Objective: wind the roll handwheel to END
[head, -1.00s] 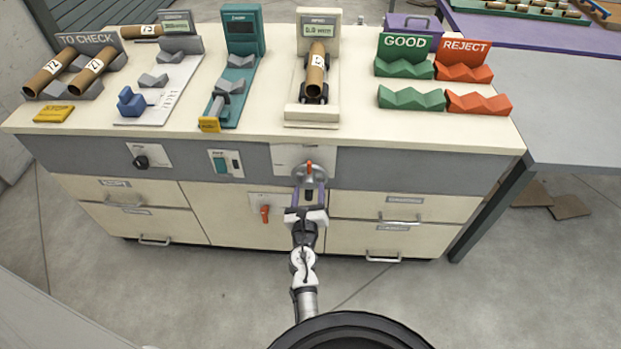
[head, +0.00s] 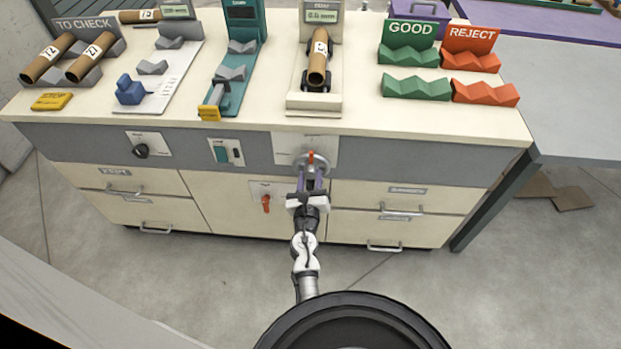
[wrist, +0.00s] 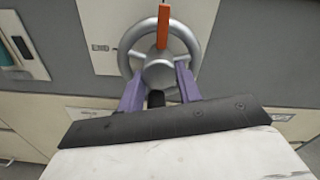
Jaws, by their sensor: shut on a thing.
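The roll handwheel (head: 311,163) is a grey spoked wheel on a pale plate on the bench front. It also shows in the wrist view (wrist: 137,54). An orange mark (wrist: 163,27) on it points up. The word END (wrist: 100,47) is on the plate to the left of the wheel. My gripper (wrist: 160,88) has its purple fingers shut on the lower part of the wheel, around its hub; the exact contact is partly hidden. A cardboard tube (head: 317,62) lies on the cream roller stand (head: 313,105) above the wheel, under a small display.
A red-handled switch (head: 266,203) is on the front, left of my gripper. A black knob (head: 141,151) and a teal switch (head: 220,152) are further left. Drawers with handles (head: 401,211) flank the middle. Green and red racks stand at right.

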